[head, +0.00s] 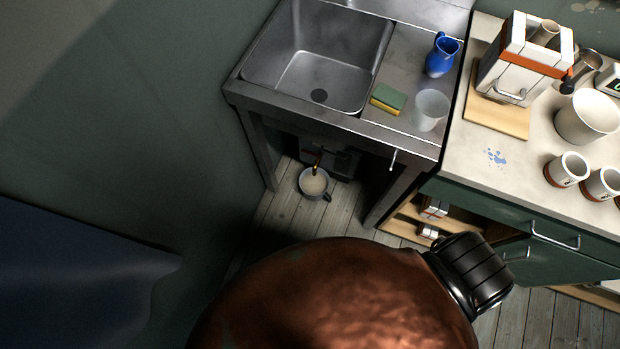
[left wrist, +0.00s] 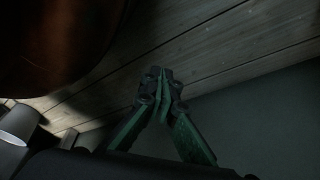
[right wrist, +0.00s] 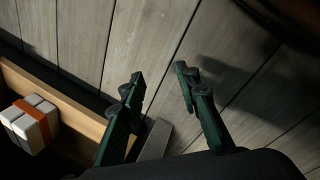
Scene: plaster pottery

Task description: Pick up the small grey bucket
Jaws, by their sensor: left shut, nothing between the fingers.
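The small grey bucket (head: 314,184) stands upright on the floorboards below the sink in the head view, with pale contents. A thin yellowish piece hangs above it. A pale grey tapered shape (left wrist: 18,122) at the left edge of the left wrist view may be the bucket, but I cannot tell. My left gripper (left wrist: 161,76) is shut and empty above dim floorboards near a dark wall. My right gripper (right wrist: 160,82) is open and empty above floorboards. Neither gripper shows in the head view, where a large copper-brown rounded shape covers the lower middle.
The metal sink unit (head: 375,123) has legs on both sides of the bucket. A green cabinet (head: 480,205) with open wooden shelves stands to the right. A wooden edge (right wrist: 70,105) and white-orange box (right wrist: 30,123) lie left of my right gripper. Dark blue fabric (head: 75,275) fills the lower left.

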